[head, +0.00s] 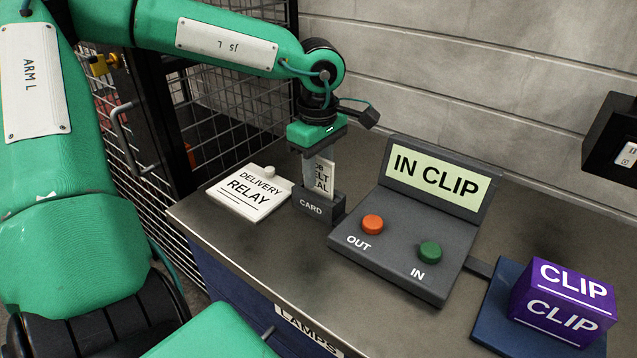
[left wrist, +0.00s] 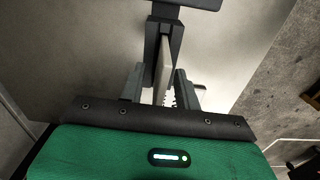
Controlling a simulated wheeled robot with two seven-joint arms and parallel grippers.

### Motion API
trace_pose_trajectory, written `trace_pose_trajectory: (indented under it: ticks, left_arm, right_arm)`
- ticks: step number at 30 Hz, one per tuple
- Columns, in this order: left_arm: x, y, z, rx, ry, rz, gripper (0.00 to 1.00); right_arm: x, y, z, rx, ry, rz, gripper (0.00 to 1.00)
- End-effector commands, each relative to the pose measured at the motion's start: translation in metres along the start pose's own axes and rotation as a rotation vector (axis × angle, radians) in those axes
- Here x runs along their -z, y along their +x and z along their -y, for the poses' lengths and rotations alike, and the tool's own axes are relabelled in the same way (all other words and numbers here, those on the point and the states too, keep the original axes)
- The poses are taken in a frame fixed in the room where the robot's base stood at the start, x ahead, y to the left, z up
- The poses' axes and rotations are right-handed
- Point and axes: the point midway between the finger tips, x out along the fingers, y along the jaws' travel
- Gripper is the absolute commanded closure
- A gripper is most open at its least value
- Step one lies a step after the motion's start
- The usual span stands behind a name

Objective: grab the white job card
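The white job card (head: 323,179) stands upright in the dark grey holder marked CARD (head: 311,207). Part of its black print shows, and its top is hidden by my left gripper (head: 314,163). My left gripper points down over the card from above. In the left wrist view, the card (left wrist: 162,66) stands edge-on between the two grey fingers of the gripper (left wrist: 160,88). The fingers are apart, with a gap between them and the card. My right gripper is in neither view.
A white DELIVERY RELAY plate (head: 250,193) lies left of the holder. A grey console (head: 395,245) with an IN CLIP display, an orange OUT button and a green IN button stands right of it. A purple CLIP block (head: 563,300) sits on a blue base. A wire mesh fence stands behind left.

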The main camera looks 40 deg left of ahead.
Motion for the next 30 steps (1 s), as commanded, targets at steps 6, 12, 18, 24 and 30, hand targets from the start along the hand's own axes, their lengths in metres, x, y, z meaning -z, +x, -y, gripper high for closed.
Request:
trace_pose_trajectory:
  ticks: [6,12,18,24,30]
  left_arm:
    - [-0.001,0.019,0.0,-0.001,0.001,0.0,0.67]
    - [-0.001,0.018,0.0,-0.001,0.0,0.0,0.79]
    - [-0.001,0.018,0.0,-0.001,0.0,0.0,1.0]
    - [-0.001,0.018,0.0,-0.001,0.0,0.0,1.0]
    - [-0.001,0.011,-0.001,-0.002,0.0,0.0,1.0]
  right_arm:
    - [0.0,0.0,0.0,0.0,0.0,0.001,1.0]
    - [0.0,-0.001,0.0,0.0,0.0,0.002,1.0]
    - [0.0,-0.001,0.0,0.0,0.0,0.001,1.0]
    - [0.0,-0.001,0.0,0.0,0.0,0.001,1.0]
    - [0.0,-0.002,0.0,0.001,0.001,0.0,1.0]
